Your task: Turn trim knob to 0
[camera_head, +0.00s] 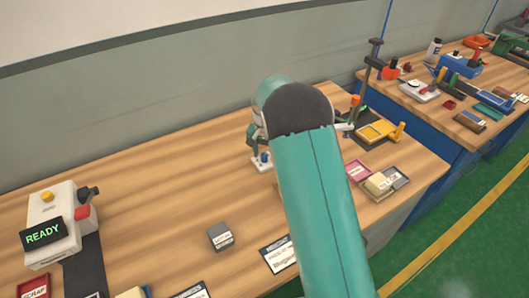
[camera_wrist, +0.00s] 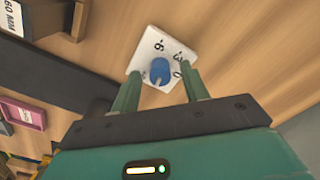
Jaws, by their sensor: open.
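The trim knob (camera_wrist: 161,71) is blue and sits on a white plate (camera_wrist: 146,45) with dark numbers around it, including a 0 on the right side in the wrist view. A pale mark shows on the knob's lower part; which number it points to is hard to tell. My gripper (camera_wrist: 162,76) is open, its two green fingers on either side of the knob in the picture. Whether they touch it cannot be told. In the head view the blue knob (camera_head: 264,157) shows just left of my arm, which hides much of the area behind it.
A machine with a READY display (camera_head: 43,233) stands at the left. A small grey block (camera_head: 220,236) lies on the wooden table (camera_head: 150,190). A tray (camera_head: 400,178) and a yellow device (camera_head: 376,131) are to the right of my arm. The table between the machine and the knob is mostly clear.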

